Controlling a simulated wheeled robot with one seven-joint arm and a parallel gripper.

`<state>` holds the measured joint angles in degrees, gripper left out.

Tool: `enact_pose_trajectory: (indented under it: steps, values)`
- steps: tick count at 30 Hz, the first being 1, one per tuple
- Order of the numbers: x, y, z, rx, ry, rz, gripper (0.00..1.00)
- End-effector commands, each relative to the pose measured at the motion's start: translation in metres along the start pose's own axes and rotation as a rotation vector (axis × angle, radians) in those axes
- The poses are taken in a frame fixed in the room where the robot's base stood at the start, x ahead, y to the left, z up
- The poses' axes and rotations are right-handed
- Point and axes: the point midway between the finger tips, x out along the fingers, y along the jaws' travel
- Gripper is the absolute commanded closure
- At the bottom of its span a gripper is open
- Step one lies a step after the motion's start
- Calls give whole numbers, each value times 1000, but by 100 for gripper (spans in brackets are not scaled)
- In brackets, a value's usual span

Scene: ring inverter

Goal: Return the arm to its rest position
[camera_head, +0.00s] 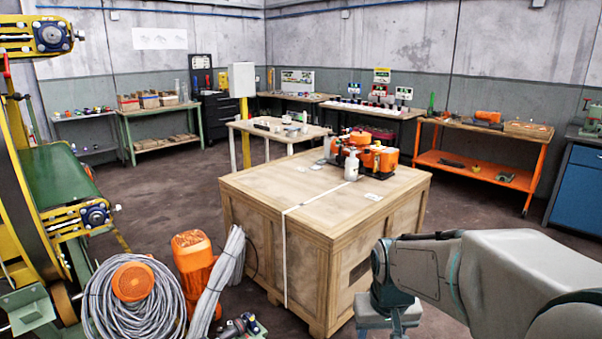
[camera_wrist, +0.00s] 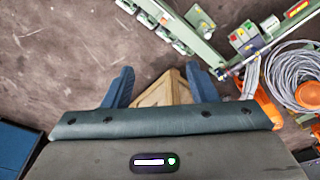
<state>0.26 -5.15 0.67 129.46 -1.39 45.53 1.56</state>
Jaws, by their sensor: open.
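My arm (camera_head: 485,265) reaches in from the lower right in the head view, bent, with its wrist (camera_head: 385,312) hanging down in front of the wooden crate. In the wrist view my gripper (camera_wrist: 161,83) shows two blue fingers spread apart with nothing held between them. A corner of the wooden crate (camera_wrist: 158,94) shows behind the gap between the fingers. In the head view the fingers are not clearly seen, as the wrist meets the lower edge of the picture.
The wooden crate (camera_head: 300,205) fills the middle, with orange devices (camera_head: 378,158) and a white bottle (camera_head: 351,167) on top. Coiled grey cable (camera_head: 134,305) and an orange motor (camera_head: 193,262) lie lower left, beside a yellow-green machine (camera_head: 60,180). Work tables (camera_head: 482,165) line the walls.

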Motion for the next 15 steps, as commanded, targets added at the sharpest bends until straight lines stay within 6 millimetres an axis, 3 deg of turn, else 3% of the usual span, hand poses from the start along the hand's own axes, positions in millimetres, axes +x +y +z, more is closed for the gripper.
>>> enact_pose_trajectory:
  steps: [1, 6, 9, 15]
  values:
    - [-32, 0, 9, 2, 14, -1, 48]
    - [-86, 1, 46, 8, 41, -7, 48]
    - [-108, 1, 65, 11, 55, -10, 48]
    - [-129, 1, 89, 15, 69, -14, 48]
